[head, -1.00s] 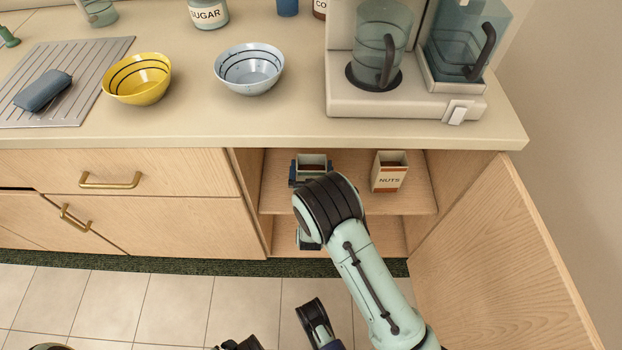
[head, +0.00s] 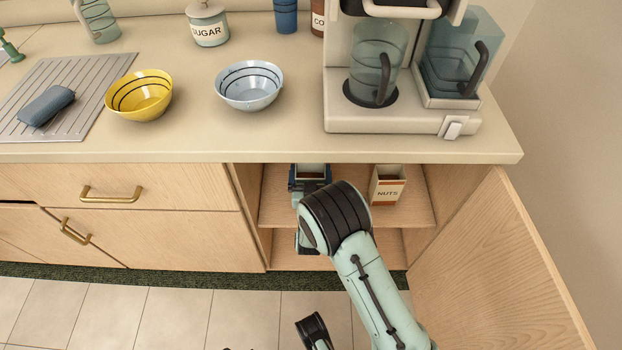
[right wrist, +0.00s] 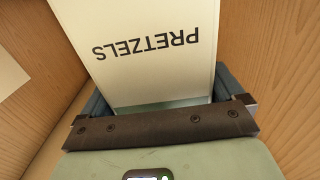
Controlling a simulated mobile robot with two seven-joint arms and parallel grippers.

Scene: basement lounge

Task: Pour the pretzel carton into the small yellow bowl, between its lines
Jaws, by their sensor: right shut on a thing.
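The pretzel carton (head: 312,167) stands upright with an open top on the upper shelf of the open cabinet, partly hidden behind my right arm. In the right wrist view, its pale face (right wrist: 150,45) reads PRETZELS, upside down. My right gripper (head: 310,178) is shut on the carton, with blue fingers at its sides. The small yellow bowl (head: 140,95) stands on the counter at left, with dark lines inside; I see nothing in it.
A pale blue bowl (head: 249,85) stands right of the yellow one. A nuts carton (head: 387,186) shares the shelf. The cabinet door (head: 500,270) is open at right. The counter edge overhangs the shelf. A coffee machine (head: 400,117) stands above. A dark blue object (head: 46,105) lies on the ridged drainboard (head: 85,75).

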